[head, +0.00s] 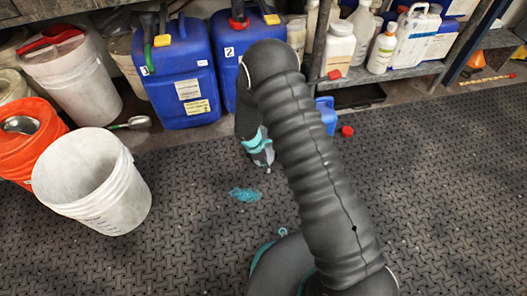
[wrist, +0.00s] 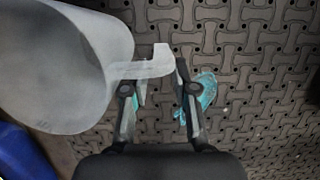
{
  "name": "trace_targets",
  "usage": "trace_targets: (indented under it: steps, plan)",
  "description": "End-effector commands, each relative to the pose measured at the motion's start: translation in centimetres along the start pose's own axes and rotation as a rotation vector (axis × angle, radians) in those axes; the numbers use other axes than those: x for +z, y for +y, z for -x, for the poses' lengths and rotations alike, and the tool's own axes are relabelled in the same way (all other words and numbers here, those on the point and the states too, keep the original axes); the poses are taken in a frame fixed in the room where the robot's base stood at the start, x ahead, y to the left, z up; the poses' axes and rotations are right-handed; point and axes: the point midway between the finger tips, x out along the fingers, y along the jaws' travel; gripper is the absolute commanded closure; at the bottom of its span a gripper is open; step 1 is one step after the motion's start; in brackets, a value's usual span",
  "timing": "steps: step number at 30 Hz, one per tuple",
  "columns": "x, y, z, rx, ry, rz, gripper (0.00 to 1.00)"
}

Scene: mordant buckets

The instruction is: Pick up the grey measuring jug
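The grey measuring jug (wrist: 75,75) fills the upper left of the wrist view, a pale, smooth, rounded body with a handle (wrist: 150,66) reaching right. In the head view I cannot make the jug out; my arm covers that area. My gripper (wrist: 161,88) is open in the wrist view, with a clear gap between its two fingers. The handle's end lies at the fingertips, overlapping the gap in the picture; I cannot tell whether they touch it. In the head view my gripper (head: 262,158) hangs low over the floor, pointing down.
A white bucket (head: 130,205) and an orange bucket (head: 12,155) stand at the left. A teal spill (head: 245,194) marks the floor; a red cap (head: 347,131) lies right of my gripper. The right-hand floor is clear.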

Motion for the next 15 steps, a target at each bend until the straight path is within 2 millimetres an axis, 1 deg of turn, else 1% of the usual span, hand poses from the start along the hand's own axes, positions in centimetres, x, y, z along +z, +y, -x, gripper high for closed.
trace_targets:
  steps: [1, 3, 7, 10, 15]
  plan:
    - [0.1, -0.1, -0.9, -0.003, 0.000, -0.001, 0.72]
    - [0.2, -0.3, -1.9, -0.005, -0.001, -0.001, 0.72]
    - [0.3, -0.3, -3.7, -0.003, 0.000, -0.002, 0.72]
    - [0.3, -0.2, -4.2, -0.001, 0.000, 0.000, 0.72]
    - [0.3, -0.2, -4.2, -0.001, 0.000, -0.001, 0.72]
